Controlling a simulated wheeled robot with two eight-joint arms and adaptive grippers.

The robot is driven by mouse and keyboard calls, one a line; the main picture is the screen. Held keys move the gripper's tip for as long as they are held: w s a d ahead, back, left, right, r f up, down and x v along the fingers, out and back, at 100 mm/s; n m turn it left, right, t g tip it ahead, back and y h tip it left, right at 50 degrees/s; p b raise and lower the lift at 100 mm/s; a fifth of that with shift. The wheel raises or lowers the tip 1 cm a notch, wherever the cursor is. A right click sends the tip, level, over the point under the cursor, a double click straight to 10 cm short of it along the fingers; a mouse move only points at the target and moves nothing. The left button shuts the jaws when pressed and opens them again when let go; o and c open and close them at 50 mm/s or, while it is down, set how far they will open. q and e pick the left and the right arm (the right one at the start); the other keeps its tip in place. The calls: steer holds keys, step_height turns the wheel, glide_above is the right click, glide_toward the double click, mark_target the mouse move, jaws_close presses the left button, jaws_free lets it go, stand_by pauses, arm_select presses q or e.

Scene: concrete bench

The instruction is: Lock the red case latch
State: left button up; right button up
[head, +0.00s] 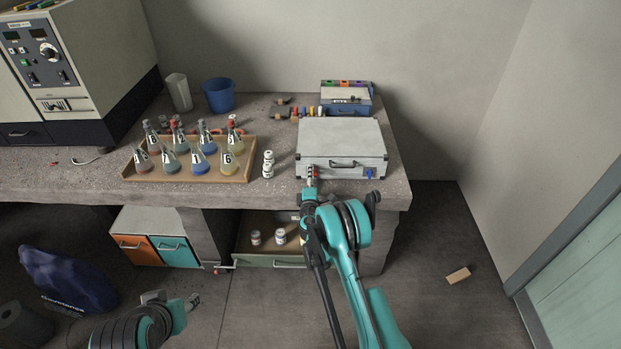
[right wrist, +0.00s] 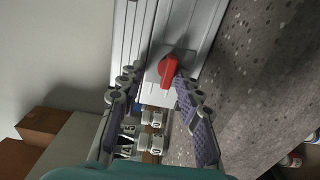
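A silver case (head: 342,137) lies closed near the bench's front right edge, its handle facing me. In the right wrist view, the red latch (right wrist: 168,72) is a red knob on a light plate on the case front (right wrist: 142,42). My right gripper (head: 312,176) is at the left part of the case front and largely hides the red latch in the head view. In the right wrist view, my right gripper (right wrist: 159,84) is open, one finger on each side of the red latch; contact is unclear. My left gripper (head: 193,301) is low at the left, away from the bench; its fingers are too small to judge.
A blue latch (head: 370,173) is at the case's right. Small white jars (head: 268,170) stand left of the case, beside a wooden tray (head: 249,165) of flasks. A blue-based box (head: 346,105) stands behind. An open drawer (head: 262,262) juts out below the bench.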

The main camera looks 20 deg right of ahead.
step_height(320, 180, up, 9)
stand_by(0.3)
steer(key=v, duration=0.9)
stand_by(0.7)
steer(key=shift+d+r, duration=0.1)
stand_by(0.3)
steer(key=s+d+r+m+g+h, duration=0.1)
steer(key=s+d+r+m+g, duration=0.4)
steer(key=s+r+m, duration=0.55)
steer(key=s+a+f+m+g+y, duration=0.1)
steer(key=s+a+m+g+y, duration=0.1)
steer(key=s, duration=1.2)
steer(key=s+a+f+m+g+y, duration=0.1)
steer(key=s+a, duration=0.5)
steer(key=s, duration=0.9)
steer(key=m+g+y, duration=0.1)
steer(key=g+y, duration=0.1)
steer(key=y, duration=0.1)
